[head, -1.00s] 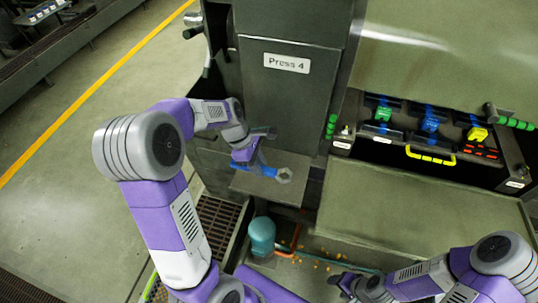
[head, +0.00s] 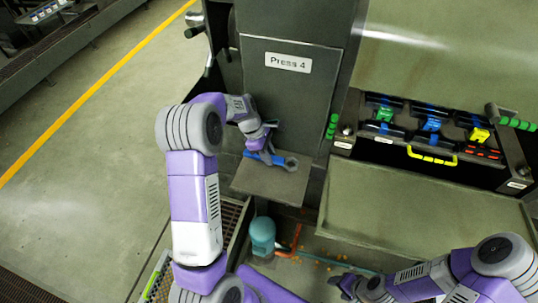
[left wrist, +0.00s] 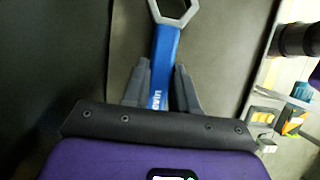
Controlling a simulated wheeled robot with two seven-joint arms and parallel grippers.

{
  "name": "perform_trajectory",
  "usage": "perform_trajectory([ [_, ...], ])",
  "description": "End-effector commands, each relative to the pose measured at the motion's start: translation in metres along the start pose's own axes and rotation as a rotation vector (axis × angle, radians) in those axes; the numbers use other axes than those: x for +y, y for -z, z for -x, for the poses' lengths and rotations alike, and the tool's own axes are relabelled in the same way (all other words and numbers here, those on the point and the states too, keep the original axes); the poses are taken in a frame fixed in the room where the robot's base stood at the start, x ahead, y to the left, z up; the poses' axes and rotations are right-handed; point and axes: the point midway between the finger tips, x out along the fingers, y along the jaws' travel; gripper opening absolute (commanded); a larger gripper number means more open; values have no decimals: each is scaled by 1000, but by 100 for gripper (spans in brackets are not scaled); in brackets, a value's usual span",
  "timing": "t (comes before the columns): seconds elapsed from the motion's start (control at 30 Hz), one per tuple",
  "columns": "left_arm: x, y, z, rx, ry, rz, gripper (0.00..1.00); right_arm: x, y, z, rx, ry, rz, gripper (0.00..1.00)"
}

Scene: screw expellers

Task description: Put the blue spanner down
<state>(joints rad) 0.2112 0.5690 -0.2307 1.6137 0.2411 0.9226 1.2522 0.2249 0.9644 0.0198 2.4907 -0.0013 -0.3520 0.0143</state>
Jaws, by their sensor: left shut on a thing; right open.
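The blue spanner (head: 277,160) has a blue handle and a grey ring-shaped end. My left gripper (head: 264,154) is shut on its handle, over the small grey shelf (head: 268,186) on the front of Press 4. In the left wrist view the blue handle (left wrist: 164,55) runs between the two dark fingers of the left gripper (left wrist: 161,80), with the grey end pointing away. I cannot tell whether the spanner touches the shelf. My right gripper (head: 345,286) is open and empty at the lower middle, away from the spanner.
The Press 4 panel (head: 288,85) rises behind the shelf. At right, a tray (head: 432,159) with a yellow handle holds green, blue and yellow pieces. A teal canister (head: 262,236) stands below the shelf. The shelf's front part is bare.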

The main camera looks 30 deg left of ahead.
Motion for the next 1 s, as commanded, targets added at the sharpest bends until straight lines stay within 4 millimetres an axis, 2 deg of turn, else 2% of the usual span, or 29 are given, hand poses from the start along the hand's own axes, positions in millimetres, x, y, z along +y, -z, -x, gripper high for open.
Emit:
perform_trajectory([
  [0.1, 4, 2, -5, -1, -3, -1, 0, 0, 0, 0, 0, 0, 0, 57],
  [0.33, 4, 2, -5, 0, -2, -1, 0, 0, 0, 0, 0, 0, 0, 57],
  [0.77, 2, 8, -19, 2, 4, 2, 0, 2, 0, -4, 0, 0, 0, 57],
  [0.8, 2, 8, -19, 3, 5, 3, 28, 2, 0, -4, 0, 0, 0, 57],
  [0.97, 1, 10, -20, 4, 8, 5, 52, 2, 0, -4, 0, 0, 0, 57],
  [1.0, 1, 10, -20, 4, 9, 5, 52, 2, 0, -5, 0, 0, 0, 57],
])
